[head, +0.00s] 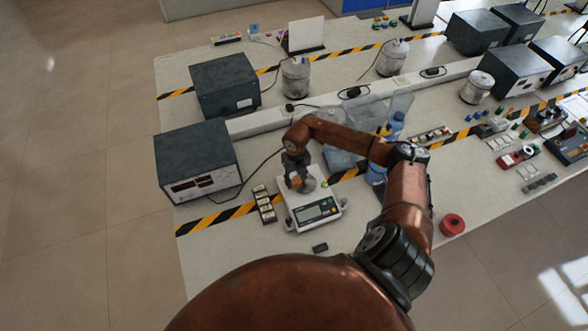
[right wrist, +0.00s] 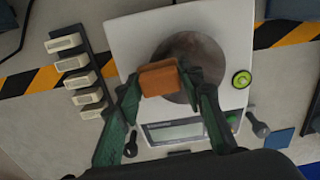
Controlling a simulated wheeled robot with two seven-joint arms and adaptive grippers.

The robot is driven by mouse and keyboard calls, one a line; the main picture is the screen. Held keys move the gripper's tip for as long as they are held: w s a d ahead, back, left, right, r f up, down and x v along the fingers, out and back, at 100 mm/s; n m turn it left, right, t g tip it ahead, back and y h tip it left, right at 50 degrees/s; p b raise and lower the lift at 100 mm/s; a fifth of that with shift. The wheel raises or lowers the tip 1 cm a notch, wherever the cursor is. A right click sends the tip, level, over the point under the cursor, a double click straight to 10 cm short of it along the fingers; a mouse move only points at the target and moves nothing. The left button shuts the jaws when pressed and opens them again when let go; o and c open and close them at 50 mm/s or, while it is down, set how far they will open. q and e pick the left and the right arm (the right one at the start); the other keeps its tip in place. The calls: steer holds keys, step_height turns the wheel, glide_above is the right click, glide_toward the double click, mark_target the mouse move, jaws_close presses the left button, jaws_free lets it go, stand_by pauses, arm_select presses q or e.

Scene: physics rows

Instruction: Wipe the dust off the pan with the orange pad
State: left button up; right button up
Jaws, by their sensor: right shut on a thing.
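The balance (head: 311,208) is white with a grey display and stands on the near part of the bench. Its round dark pan (right wrist: 196,58) shows in the right wrist view, partly hidden by the pad and my fingers. My right gripper (head: 297,181) is over the pan, shut on the orange pad (right wrist: 159,78). The pad also shows small between the fingers in the head view (head: 296,182). I cannot tell whether the pad touches the pan. I make out no dust on the visible part of the pan. My left gripper is not in view.
A rack of small weights or blocks (head: 264,204) stands just left of the balance. A round green level (right wrist: 241,79) sits at its right edge. A red roll (head: 452,224) lies at the front right.

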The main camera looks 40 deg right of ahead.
steer(key=shift+r+p, duration=0.25)
steer(key=shift+p, duration=0.05)
steer(key=shift+r, duration=0.95)
steer(key=shift+w+a+r+p, duration=0.1)
steer(key=shift+r+p, duration=1.25)
steer(key=shift+r, duration=0.5)
steer(key=shift+r+p, duration=0.55)
steer(key=shift+r, duration=0.45)
